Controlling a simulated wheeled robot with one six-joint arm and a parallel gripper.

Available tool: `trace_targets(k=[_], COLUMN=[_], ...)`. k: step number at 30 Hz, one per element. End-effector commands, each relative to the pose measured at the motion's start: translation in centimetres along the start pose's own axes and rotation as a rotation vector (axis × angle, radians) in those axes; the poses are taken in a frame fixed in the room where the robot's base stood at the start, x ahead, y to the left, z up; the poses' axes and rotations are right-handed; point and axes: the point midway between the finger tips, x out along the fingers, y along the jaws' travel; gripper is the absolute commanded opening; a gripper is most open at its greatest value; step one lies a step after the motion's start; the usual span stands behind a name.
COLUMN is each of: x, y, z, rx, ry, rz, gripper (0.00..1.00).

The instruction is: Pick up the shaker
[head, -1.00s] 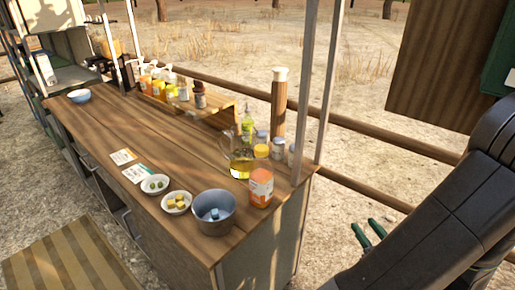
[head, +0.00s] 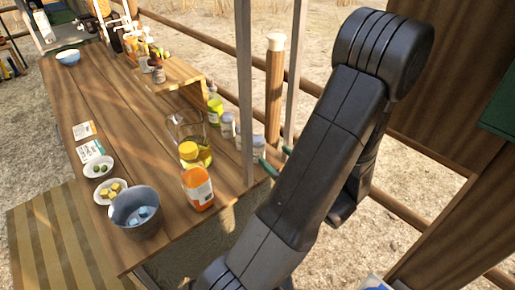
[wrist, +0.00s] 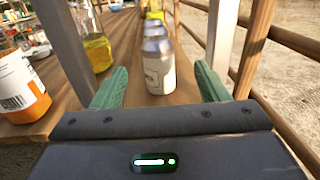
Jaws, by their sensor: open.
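A pale shaker with a silver top (wrist: 159,65) stands upright on the counter in the wrist view. It shows between the two green fingers of my gripper (wrist: 162,82), a little ahead of them. The gripper is open with nothing between its fingertips. In the head view, the nearest shaker (head: 259,146) stands by the metal post at the counter's right edge. My gripper (head: 277,160) is just to its right, low beside the edge, partly hidden by my arm. More shakers (head: 228,125) stand in a row behind it.
A metal post (head: 245,90) rises left of the gripper. An orange-and-white jar (head: 198,189), a glass jug (head: 188,130) of yellow liquid and a grey bowl (head: 136,212) stand nearby. A wooden fence (wrist: 283,37) runs along the right.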

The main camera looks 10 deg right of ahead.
Motion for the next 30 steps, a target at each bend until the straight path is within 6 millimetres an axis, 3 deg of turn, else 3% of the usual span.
trace_targets(k=[6, 14, 24, 30], x=[3.0, 4.4, 8.4, 9.3], y=[0.1, 0.1, 0.4, 0.3], z=[0.1, 0.1, 0.0, -0.1], rx=[-0.001, -0.001, -0.001, -0.001], ry=[0.000, -0.001, -0.001, 0.000], rz=[0.004, 0.001, 0.004, 0.000], gripper=[0.68, 0.68, 0.68, 0.68])
